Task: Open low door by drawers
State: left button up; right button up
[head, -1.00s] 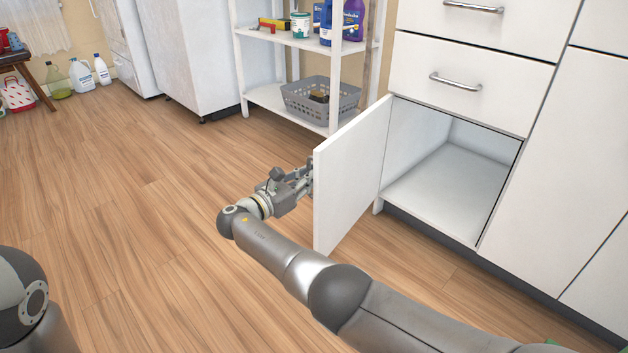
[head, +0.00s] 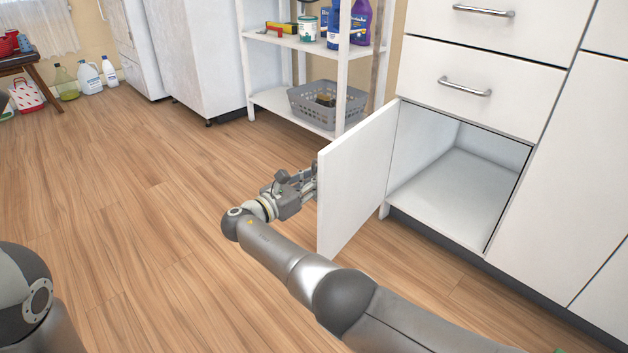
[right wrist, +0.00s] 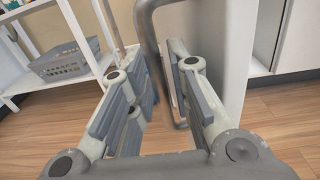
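The low white door (head: 354,182) below the drawers stands swung well out from its cabinet, hinged at its left side. The cabinet inside (head: 455,180) shows open and empty. My right gripper (head: 312,183) is at the outer face of the door, near its free edge. In the right wrist view a curved metal handle (right wrist: 152,50) runs between the fingers of the right gripper (right wrist: 160,75), and the door (right wrist: 218,50) is to their right. Whether the fingers press on the handle is unclear. My left gripper is out of view.
Two drawers, an upper one (head: 490,38) and a lower one (head: 480,90), are closed above the opening. A white shelf rack (head: 270,98) with a grey basket (head: 322,103) stands behind the door. Wooden floor (head: 130,190) is clear to the left.

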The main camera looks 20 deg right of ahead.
jog(key=v, duration=0.7)
jog(key=shift+s+a, duration=0.15)
jog(key=shift+a, duration=0.1)
jog(key=shift+f, duration=0.15)
